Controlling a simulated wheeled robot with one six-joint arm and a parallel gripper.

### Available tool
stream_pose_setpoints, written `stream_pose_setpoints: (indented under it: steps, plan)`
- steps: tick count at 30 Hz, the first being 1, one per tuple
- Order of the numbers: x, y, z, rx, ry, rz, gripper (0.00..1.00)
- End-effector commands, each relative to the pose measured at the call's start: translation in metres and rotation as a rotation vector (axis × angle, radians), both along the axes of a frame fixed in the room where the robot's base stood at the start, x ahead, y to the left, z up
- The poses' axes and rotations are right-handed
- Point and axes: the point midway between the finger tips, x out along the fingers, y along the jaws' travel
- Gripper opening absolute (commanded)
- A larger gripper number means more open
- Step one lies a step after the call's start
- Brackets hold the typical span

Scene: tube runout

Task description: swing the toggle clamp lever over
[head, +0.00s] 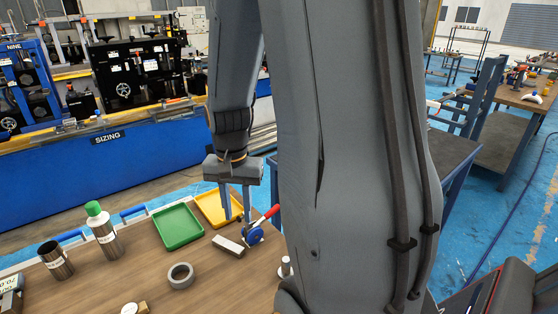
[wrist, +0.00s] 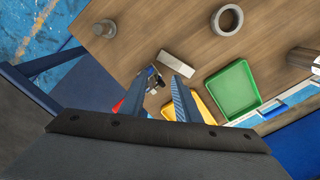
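The toggle clamp (head: 254,236) stands on the wooden table with a blue body and a red-gripped lever (head: 271,212) tilted up to the right. In the wrist view the clamp (wrist: 153,80) shows between and beyond the fingers, and the red lever end (wrist: 118,104) is partly hidden by the left finger. My gripper (head: 238,214) is above the clamp, pointing down, its two fingers spread apart with nothing held. It also shows in the wrist view (wrist: 160,77). Whether a finger touches the lever cannot be told.
A grey block (head: 228,246) lies beside the clamp. A green tray (head: 178,227) and a yellow tray (head: 208,222) sit behind. A grey ring (head: 180,276), a green-capped bottle (head: 103,230) and a dark cup (head: 55,260) stand left. My arm hides the table's right part.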

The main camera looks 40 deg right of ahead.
Motion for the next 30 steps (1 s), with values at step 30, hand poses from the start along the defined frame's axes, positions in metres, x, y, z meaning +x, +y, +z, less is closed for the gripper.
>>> stream_pose_setpoints:
  steps: [30]
  plan:
    - [0.009, -0.127, -0.012, 0.004, 0.009, -0.773, 0.30]
